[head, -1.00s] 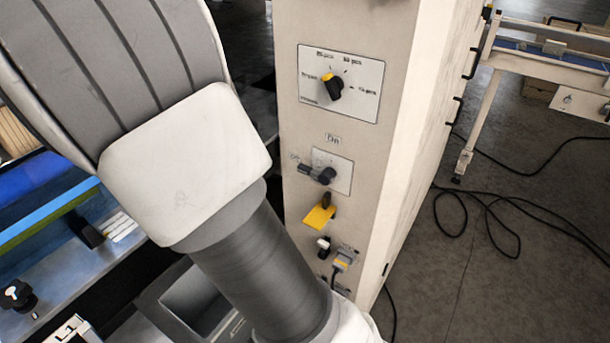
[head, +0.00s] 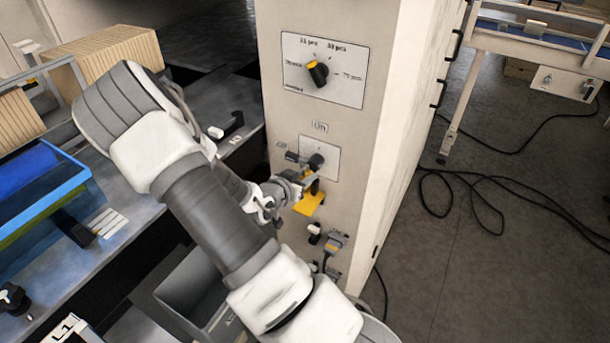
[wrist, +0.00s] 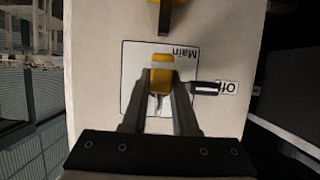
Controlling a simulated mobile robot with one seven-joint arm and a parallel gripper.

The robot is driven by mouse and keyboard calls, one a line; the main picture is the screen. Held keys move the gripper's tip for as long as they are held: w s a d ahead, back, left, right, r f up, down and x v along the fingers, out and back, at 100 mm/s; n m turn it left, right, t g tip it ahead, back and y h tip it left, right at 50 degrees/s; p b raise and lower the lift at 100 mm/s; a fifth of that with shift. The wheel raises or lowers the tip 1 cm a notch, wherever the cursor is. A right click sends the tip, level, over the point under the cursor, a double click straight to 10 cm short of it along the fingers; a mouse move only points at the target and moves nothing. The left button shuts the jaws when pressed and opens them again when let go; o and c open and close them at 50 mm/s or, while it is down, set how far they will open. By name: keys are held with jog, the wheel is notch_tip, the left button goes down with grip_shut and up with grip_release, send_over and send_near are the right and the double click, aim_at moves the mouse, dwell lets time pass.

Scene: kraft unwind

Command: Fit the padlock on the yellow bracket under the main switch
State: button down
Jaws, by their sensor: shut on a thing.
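My gripper (head: 308,180) is at the cabinet front, close by the main switch (head: 316,161). In the wrist view its fingers (wrist: 162,75) are shut on a yellow padlock (wrist: 161,82), with a pale metal part showing below it. The padlock cannot be made out in the head view. The yellow bracket (head: 309,204) juts from the panel below the switch, with a dark upright piece on it. It shows partly at the top edge of the wrist view, apart from the padlock. The switch's dark handle (wrist: 205,88) points to the Off label.
A selector knob (head: 318,74) sits higher on the panel. An open grey bin (head: 195,290) stands low left. Cables (head: 480,200) lie on the floor at the right.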

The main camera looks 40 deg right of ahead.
jog(key=shift+f+b, duration=2.35)
jog(key=shift+f, duration=0.7)
jog(key=shift+f+b, duration=1.1)
jog(key=shift+b, duration=0.15)
dwell(0.4)
jog(key=c, duration=0.6)
grip_release()
jog(key=shift+a, duration=0.1)
jog(key=p+v, duration=0.2)
jog(key=v, duration=1.5)
jog(key=shift+a+p, duration=0.15)
jog(key=shift+p, duration=0.25)
jog(key=shift+s+a, duration=0.1)
